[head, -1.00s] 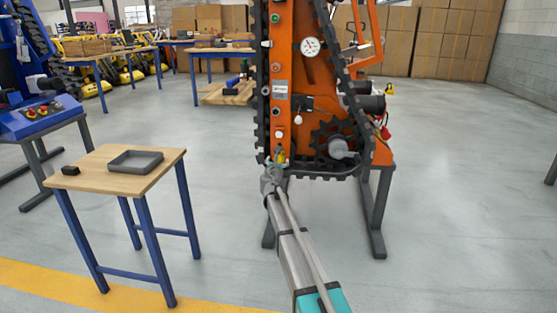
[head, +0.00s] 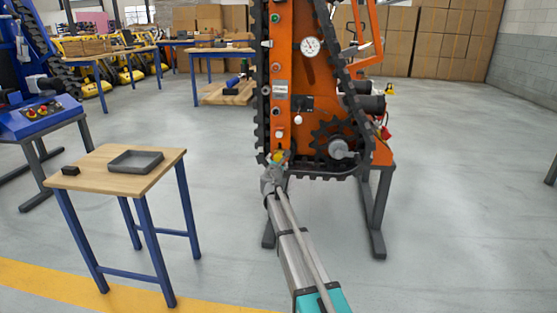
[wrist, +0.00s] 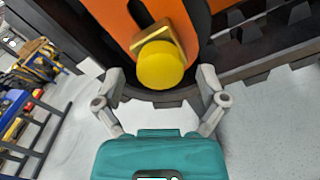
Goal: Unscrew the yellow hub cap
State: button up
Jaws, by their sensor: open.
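The yellow hub cap (wrist: 161,66) is a round, bright yellow knob, seen close in the wrist view. It sits at the low end of the orange tracked carrier (head: 292,130), with a brass-coloured block behind it. In the head view the cap (head: 278,157) is small, just beyond my gripper. My gripper (head: 270,174) is at the carrier's lower left corner. In the wrist view its two fingers (wrist: 160,88) stand apart, one on each side below the cap. The gripper is open and holds nothing. Whether a finger touches the cap cannot be told.
A black toothed track (head: 262,70) runs around the carrier, close to my gripper. A small wooden table (head: 105,185) on the left holds a grey tray (head: 135,168) and a small black block (head: 70,170). Open floor lies to the right.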

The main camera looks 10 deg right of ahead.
jog(key=m, duration=0.9)
dwell(0.3)
dwell(0.4)
jog(key=c, duration=1.2)
jog(key=n, duration=0.4)
jog(key=shift+n, duration=0.4)
